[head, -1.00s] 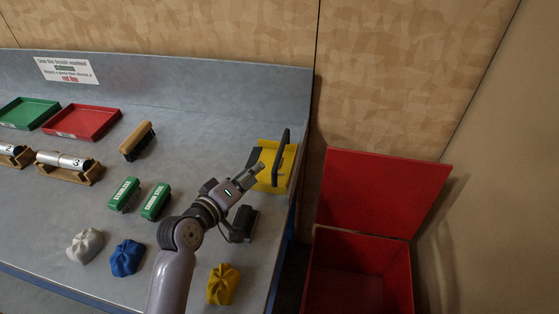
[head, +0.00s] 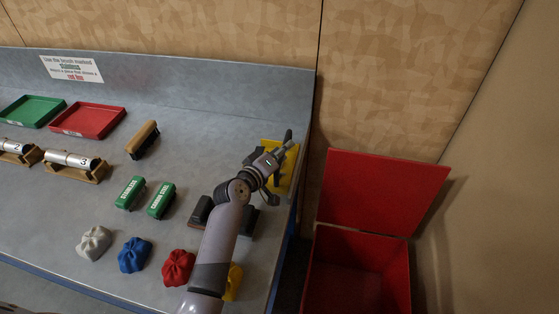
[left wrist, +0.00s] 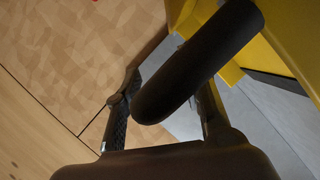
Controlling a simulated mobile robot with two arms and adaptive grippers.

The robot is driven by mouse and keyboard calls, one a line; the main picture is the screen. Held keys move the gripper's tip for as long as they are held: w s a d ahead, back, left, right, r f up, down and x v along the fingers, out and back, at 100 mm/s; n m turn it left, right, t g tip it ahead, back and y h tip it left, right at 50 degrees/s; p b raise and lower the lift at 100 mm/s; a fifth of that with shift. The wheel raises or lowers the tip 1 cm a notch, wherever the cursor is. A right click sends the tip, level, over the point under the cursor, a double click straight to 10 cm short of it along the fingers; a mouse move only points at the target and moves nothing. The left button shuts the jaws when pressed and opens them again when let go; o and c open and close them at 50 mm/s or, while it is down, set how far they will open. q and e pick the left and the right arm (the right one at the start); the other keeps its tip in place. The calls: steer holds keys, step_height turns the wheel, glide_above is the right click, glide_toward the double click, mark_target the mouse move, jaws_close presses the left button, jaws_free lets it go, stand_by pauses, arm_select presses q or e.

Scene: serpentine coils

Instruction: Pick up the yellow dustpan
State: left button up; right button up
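The yellow dustpan (head: 289,170) lies at the right end of the grey table, partly hidden behind my left gripper (head: 283,148). Its black handle (head: 289,136) shows just past the fingers. In the left wrist view the thick black handle (left wrist: 200,60) crosses in front of the fingers and hides part of the right one. The yellow pan (left wrist: 285,35) fills the upper right there. The two fingers are apart, one on each side of the handle; I see no clear contact. My right gripper is not in view.
A dark brush (head: 203,211) lies partly under my arm. Green blocks (head: 161,200), a wooden brush (head: 143,139) and coloured bags (head: 133,255) lie left of it. An open red bin (head: 360,275) stands right of the table. The back wall (head: 200,85) is close.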

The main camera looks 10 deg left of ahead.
arm_select(q)
steer(key=shift+w, duration=0.2)
steer(key=shift+c, duration=0.2)
jaws_close()
stand_by(0.4)
